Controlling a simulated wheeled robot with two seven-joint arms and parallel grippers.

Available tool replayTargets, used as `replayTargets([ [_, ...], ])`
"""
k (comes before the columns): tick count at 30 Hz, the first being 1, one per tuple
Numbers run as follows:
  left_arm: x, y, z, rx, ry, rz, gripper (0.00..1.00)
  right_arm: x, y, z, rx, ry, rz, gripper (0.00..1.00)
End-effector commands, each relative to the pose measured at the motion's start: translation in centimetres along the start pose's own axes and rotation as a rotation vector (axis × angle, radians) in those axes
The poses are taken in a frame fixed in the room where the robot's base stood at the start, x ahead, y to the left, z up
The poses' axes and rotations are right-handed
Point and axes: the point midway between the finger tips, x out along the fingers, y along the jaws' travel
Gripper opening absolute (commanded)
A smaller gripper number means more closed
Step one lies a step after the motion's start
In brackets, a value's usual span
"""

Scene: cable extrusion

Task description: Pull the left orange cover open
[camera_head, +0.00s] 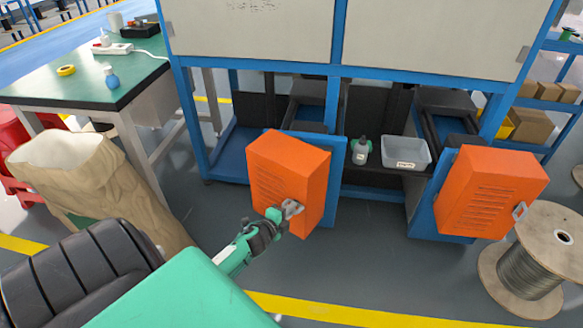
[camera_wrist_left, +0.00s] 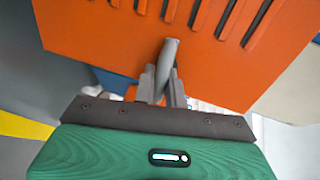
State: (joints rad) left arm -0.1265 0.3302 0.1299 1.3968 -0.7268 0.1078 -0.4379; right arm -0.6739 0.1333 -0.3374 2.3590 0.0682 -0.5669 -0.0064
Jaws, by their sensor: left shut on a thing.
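The left orange cover (camera_head: 286,172) is a vented orange box on the blue machine frame, and it stands swung outward at an angle. Its grey handle (camera_head: 291,208) is at the lower right of its front face. My left gripper (camera_head: 283,214) is at this handle. In the left wrist view, the two grey fingers (camera_wrist_left: 162,84) are shut on the handle (camera_wrist_left: 169,55), with the orange cover (camera_wrist_left: 110,40) filling the view behind. The right orange cover (camera_head: 490,190) has a similar handle and nothing touches it. My right gripper is not in view.
A spray bottle (camera_head: 361,150) and a grey bin (camera_head: 405,153) stand on the low shelf between the covers. A cable spool (camera_head: 534,262) stands at the right. A beige sack-like object (camera_head: 75,168) and a green-topped table (camera_head: 65,96) are at the left. The floor before the frame is clear.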

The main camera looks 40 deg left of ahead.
Motion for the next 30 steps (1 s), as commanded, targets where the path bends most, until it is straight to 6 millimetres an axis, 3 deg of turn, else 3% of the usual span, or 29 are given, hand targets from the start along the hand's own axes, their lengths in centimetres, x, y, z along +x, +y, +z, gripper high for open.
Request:
replayTargets([
  [1, 0.0, 0.1, 0.1, -0.001, -0.003, 0.002, 0.0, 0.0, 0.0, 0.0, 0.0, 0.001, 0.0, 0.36],
  [2, 0.0, 0.1, 0.1, -0.001, -0.003, 0.002, 0.18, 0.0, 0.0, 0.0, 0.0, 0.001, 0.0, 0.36],
  [4, 0.0, 0.1, 0.1, -0.001, -0.003, 0.002, 0.3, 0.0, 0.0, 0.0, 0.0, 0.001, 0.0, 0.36],
  [17, -1.0, 0.0, 0.0, 0.0, -0.001, 0.002, 0.3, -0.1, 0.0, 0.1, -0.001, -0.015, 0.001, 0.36],
  [30, -8.9, 0.0, 0.0, -0.001, -0.003, 0.003, 0.3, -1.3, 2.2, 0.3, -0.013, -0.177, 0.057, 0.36],
])
